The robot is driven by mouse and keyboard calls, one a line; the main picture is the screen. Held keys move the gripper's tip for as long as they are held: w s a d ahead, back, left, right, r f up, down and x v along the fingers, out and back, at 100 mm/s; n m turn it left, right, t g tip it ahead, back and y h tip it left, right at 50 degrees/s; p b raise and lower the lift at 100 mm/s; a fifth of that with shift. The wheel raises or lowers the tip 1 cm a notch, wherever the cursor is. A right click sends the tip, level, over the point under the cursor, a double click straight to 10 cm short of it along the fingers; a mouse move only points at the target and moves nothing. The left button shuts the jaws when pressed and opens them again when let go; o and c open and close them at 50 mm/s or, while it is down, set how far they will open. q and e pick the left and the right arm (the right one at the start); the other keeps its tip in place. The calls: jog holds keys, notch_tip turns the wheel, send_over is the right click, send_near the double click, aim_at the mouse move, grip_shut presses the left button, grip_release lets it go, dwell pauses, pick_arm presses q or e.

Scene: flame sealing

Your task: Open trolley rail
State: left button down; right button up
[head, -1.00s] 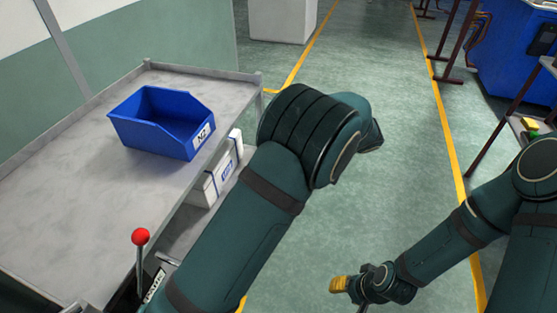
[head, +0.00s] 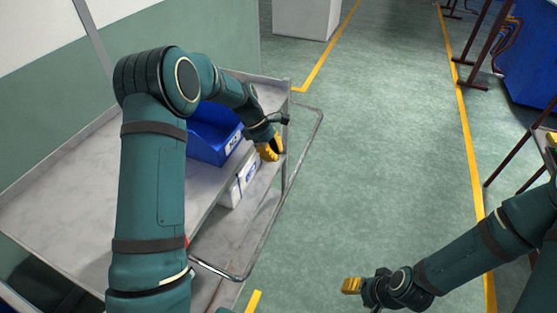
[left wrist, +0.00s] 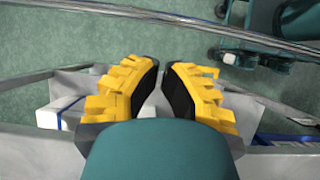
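The trolley (head: 60,190) is a grey metal cart at the left of the head view. Its rail (head: 311,143) is a thin, U-shaped metal bar standing out from the trolley's right side; it also crosses the top of the left wrist view (left wrist: 190,17). My left gripper (head: 272,148) has yellow fingers and is beside the trolley's right edge, inside the rail and apart from it. In the left wrist view its fingers (left wrist: 162,66) are parted by a narrow empty gap. My right gripper (head: 352,286) is low over the floor, its finger gap not visible.
A blue bin (head: 212,145) sits on the trolley's top, partly behind my left arm. A white box (head: 236,185) is on the shelf below. The green floor (head: 390,150) right of the rail is clear. Brown metal frames and a blue container stand at the far right.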

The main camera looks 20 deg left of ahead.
pick_arm(q)
jog(key=b+x, duration=0.1)
jog(key=x, duration=0.7)
jog(key=shift+d+f, duration=0.2)
jog(key=shift+f, duration=0.15)
jog(key=shift+s, duration=0.1)
jog(key=r+h, duration=0.1)
jog(key=r+p, duration=0.1)
jog(key=r+h+p, duration=0.1)
jog(key=r, duration=0.1)
jog(key=shift+d+h, duration=0.3)
